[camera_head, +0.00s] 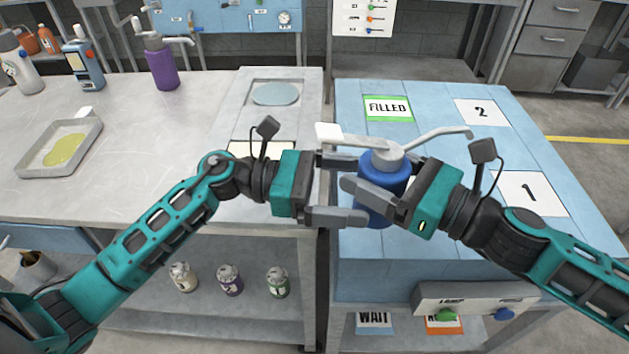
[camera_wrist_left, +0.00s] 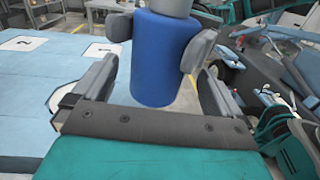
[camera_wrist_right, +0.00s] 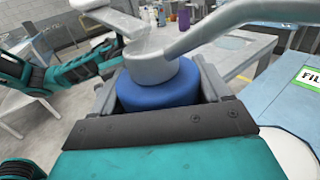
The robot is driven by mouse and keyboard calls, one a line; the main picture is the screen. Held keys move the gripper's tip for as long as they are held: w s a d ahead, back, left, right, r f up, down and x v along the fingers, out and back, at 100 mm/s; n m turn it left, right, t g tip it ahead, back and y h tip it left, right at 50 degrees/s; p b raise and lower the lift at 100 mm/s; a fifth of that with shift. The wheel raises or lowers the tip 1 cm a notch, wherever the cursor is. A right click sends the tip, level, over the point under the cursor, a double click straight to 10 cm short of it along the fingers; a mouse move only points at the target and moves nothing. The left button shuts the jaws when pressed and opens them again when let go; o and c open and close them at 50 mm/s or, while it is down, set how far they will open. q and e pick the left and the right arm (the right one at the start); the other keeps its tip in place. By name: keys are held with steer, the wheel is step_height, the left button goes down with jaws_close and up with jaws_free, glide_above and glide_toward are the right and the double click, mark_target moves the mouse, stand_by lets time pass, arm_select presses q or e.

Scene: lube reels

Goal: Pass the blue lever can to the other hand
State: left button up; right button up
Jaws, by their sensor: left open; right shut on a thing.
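The blue lever can (camera_head: 378,190) has a grey top with a spout and a long lever. It is upright and held in the air over the blue bench. My right gripper (camera_head: 368,180) is shut on its body from the right; the can also shows between its fingers in the right wrist view (camera_wrist_right: 158,92). My left gripper (camera_head: 350,188) is open, facing the can from the left. In the left wrist view the can (camera_wrist_left: 162,55) stands ahead between the open left fingers, with the right fingers on its sides. I cannot tell whether the left fingertips touch it.
The blue bench (camera_head: 475,255) bears a FILLED card (camera_head: 388,108) and cards 2 (camera_head: 482,112) and 1 (camera_head: 530,192). The pale bench (camera_head: 195,120) at left holds a purple can (camera_head: 161,65) and a tray (camera_head: 30,163). A switch box (camera_head: 470,302) sits at the blue bench's front.

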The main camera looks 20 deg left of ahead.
arm_select(q)
steer(key=shift+x, duration=1.25)
steer(key=shift+c, duration=0.3)
steer(key=c, duration=1.3)
steer(key=shift+c, duration=0.2)
arm_select(e)
steer(key=o, duration=1.3)
